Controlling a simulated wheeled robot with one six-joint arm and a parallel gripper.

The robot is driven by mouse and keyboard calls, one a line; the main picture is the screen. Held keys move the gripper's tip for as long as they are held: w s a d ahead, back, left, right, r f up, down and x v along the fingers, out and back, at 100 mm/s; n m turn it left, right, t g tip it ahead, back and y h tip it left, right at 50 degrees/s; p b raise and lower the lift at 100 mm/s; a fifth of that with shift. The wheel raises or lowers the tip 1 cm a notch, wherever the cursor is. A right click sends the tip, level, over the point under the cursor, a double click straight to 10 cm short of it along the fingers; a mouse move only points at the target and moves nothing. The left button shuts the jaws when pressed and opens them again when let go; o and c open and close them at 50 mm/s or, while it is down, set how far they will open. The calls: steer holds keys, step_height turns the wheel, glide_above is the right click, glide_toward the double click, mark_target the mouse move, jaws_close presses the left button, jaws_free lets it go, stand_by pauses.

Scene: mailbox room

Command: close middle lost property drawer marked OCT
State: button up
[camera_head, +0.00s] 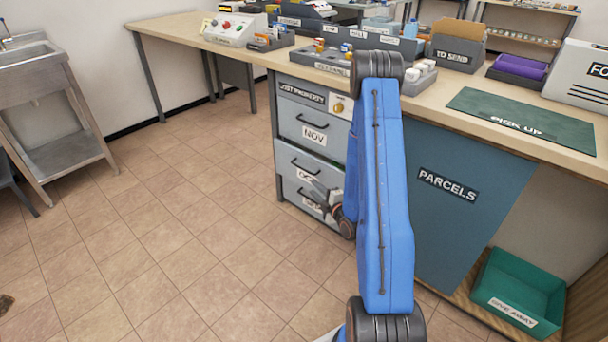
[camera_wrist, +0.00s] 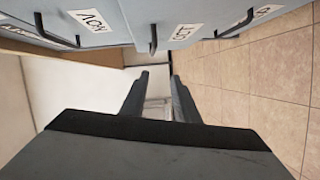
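The lost property drawer unit stands under the counter, with drawers stacked one above another. The middle drawer marked OCT (camera_wrist: 183,32) has a dark bar handle (camera_wrist: 152,38) and shows upside down in the wrist view. My gripper (camera_head: 318,192) is in front of the lower drawers. In the wrist view my gripper (camera_wrist: 159,77) has its fingers apart with nothing between them, clear of the handle.
The NOV drawer (camera_head: 314,135) above looks shut. Another drawer (camera_wrist: 262,12) lies below OCT.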

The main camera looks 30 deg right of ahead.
mark_target(302, 168)
steer(key=shift+t+h, duration=0.3)
steer(key=w, duration=0.5)
steer(key=w+d, duration=0.1)
steer(key=w, duration=0.4)
steer(key=w+d, duration=0.1)
steer(key=w, duration=0.5)
steer(key=shift+f, duration=0.25)
jaws_close()
